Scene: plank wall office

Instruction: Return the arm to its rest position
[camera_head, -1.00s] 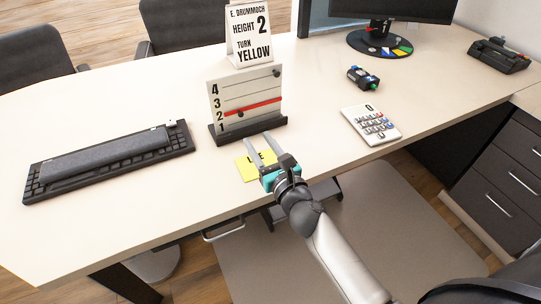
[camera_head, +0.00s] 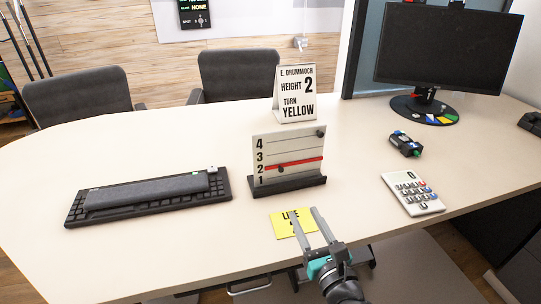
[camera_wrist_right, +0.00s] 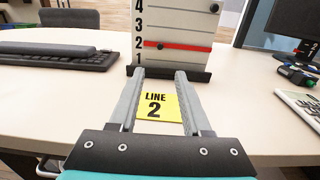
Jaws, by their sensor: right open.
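My right gripper (camera_head: 307,231) is at the front edge of the desk in the head view, its two fingers apart with nothing between them. Its fingers reach over or beside a yellow note (camera_head: 286,224). In the right wrist view the note (camera_wrist_right: 157,106) reads "LINE 2" and shows between the open fingers (camera_wrist_right: 160,75). Behind the note stands a white board (camera_head: 288,158) on a dark base, numbered 1 to 4, with a red bar (camera_head: 292,164) near the lower numbers. My left gripper is not in view.
A keyboard (camera_head: 120,205) lies left on the desk (camera_head: 190,250). A calculator (camera_head: 412,192) and a small dark device (camera_head: 405,144) lie right. A sign (camera_head: 296,93) reading "HEIGHT 2, TURN YELLOW" stands behind the board. A monitor (camera_head: 448,48) is at the back right.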

